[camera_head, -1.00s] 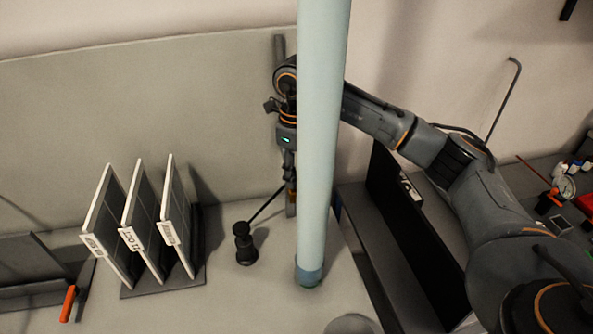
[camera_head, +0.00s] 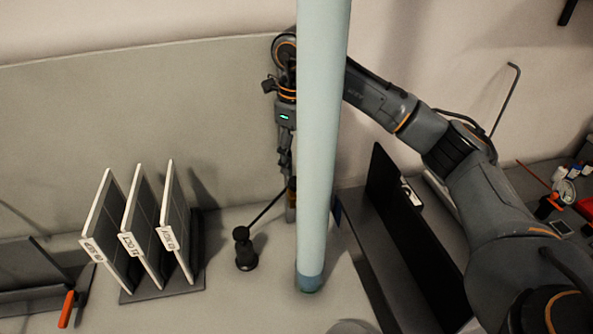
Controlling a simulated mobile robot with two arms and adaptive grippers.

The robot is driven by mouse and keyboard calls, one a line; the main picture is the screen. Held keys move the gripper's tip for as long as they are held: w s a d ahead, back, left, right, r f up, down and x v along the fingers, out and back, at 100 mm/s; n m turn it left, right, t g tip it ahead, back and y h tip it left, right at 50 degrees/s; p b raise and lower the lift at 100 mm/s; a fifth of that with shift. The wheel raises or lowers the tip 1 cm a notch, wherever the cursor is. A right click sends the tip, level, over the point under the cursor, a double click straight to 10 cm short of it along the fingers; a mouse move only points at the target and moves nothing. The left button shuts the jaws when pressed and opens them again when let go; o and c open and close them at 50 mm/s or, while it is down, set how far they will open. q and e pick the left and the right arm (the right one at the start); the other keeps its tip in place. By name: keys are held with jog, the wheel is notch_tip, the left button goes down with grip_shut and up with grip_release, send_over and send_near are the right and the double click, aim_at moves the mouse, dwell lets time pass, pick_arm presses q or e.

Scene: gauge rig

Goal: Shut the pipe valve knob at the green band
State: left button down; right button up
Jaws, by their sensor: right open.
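A pale blue-green pipe (camera_head: 322,130) runs down the middle of the view, with a darker blue-green band (camera_head: 310,283) at its foot. I cannot make out a valve knob on it. My left gripper is not in view.
A rack (camera_head: 165,292) holds three white-edged panels at left. A black stand (camera_head: 244,250) with a thin rod is near the right gripper. A dark screen (camera_head: 415,240) stands right of the pipe. An orange-handled item (camera_head: 67,309) is at lower left.

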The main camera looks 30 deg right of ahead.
aim_at(296, 180)
notch_tip(296, 180, up, 6)
dwell(1.5)
